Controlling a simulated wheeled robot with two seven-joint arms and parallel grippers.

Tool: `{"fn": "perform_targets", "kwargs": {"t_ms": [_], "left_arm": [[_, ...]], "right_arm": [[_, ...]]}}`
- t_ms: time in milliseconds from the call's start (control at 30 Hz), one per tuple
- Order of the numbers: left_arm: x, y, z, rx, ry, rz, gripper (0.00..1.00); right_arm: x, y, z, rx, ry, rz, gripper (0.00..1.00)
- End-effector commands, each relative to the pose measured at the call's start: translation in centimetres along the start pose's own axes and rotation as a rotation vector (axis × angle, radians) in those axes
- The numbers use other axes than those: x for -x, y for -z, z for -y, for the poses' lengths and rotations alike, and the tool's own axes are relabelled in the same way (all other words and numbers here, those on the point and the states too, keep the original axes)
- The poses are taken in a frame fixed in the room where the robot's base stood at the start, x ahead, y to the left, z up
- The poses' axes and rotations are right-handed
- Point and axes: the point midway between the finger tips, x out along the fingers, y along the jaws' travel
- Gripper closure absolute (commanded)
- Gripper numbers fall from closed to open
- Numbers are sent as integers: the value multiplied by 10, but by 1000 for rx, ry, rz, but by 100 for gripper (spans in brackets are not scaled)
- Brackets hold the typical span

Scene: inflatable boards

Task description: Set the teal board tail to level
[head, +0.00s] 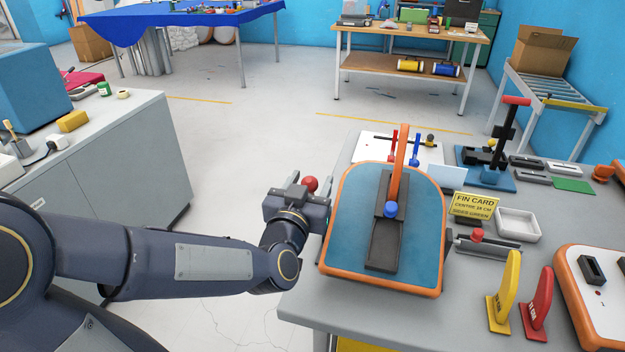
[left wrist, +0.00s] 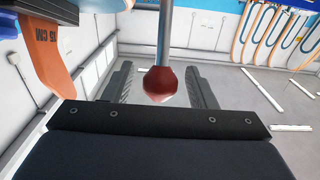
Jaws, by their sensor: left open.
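The teal board tail (head: 350,225) has an orange rim and lies on the grey bench. A black fin box (head: 384,245) runs along its middle, with a blue knob (head: 390,209) on it and an upright orange fin (head: 401,155) at its far end. The fin, marked 15 CM, also shows in the left wrist view (left wrist: 55,50). My left gripper (head: 309,186) is at the board's left side, open, with a red ball knob (head: 311,183) between its fingers. In the left wrist view the red knob (left wrist: 160,82) sits on a metal rod. I cannot tell the board's exact tilt.
Right of the board are a second red knob (head: 476,235) on a clamp, a yellow fin card (head: 473,205), a white tray (head: 517,224), and yellow (head: 507,290) and red (head: 538,303) fins. Another orange-rimmed board (head: 590,290) lies far right. The floor left of the bench is clear.

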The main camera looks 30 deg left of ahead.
Motion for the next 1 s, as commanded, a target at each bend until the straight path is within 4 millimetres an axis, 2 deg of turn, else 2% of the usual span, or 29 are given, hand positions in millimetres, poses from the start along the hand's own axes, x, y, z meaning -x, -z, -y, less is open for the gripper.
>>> {"fn": "perform_targets", "kwargs": {"t_ms": [200, 467, 833, 1000], "left_arm": [[-17, 0, 0, 0, 0, 0, 48], [-17, 0, 0, 0, 0, 0, 50], [-17, 0, 0, 0, -1, 0, 98], [-17, 1, 0, 0, 0, 2, 100]], "right_arm": [[0, 0, 0, 0, 0, 0, 60], [0, 0, 0, 0, 0, 0, 60], [0, 0, 0, 0, 0, 0, 60], [1, 0, 0, 0, 0, 0, 60]]}}
